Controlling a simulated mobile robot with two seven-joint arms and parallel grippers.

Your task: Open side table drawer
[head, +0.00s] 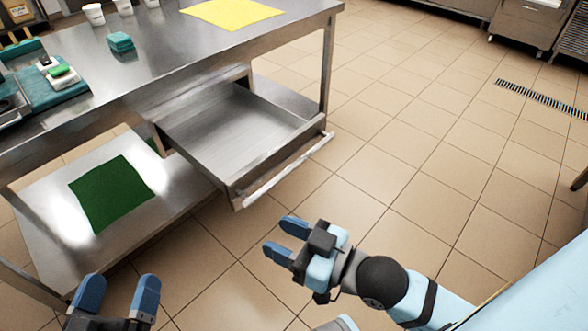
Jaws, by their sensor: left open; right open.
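The side table (170,75) is a steel table with a lower shelf, at the left and top of the head view. Its drawer (235,125) is pulled out under the tabletop, and its inside looks empty. A bar handle (290,170) runs along the drawer's front. My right gripper (280,240) is open and empty, below and in front of the handle in the picture, apart from it. My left gripper (118,292) is open and empty at the bottom left, in front of the lower shelf, with its lower part cut off by the frame edge.
A green cloth (112,192) lies on the lower shelf. On the tabletop are a yellow sheet (231,13), teal folded cloths (120,42), white cups (94,14) and a teal mat with small items. Tiled floor (420,130) to the right is clear, with a drain grate (545,100).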

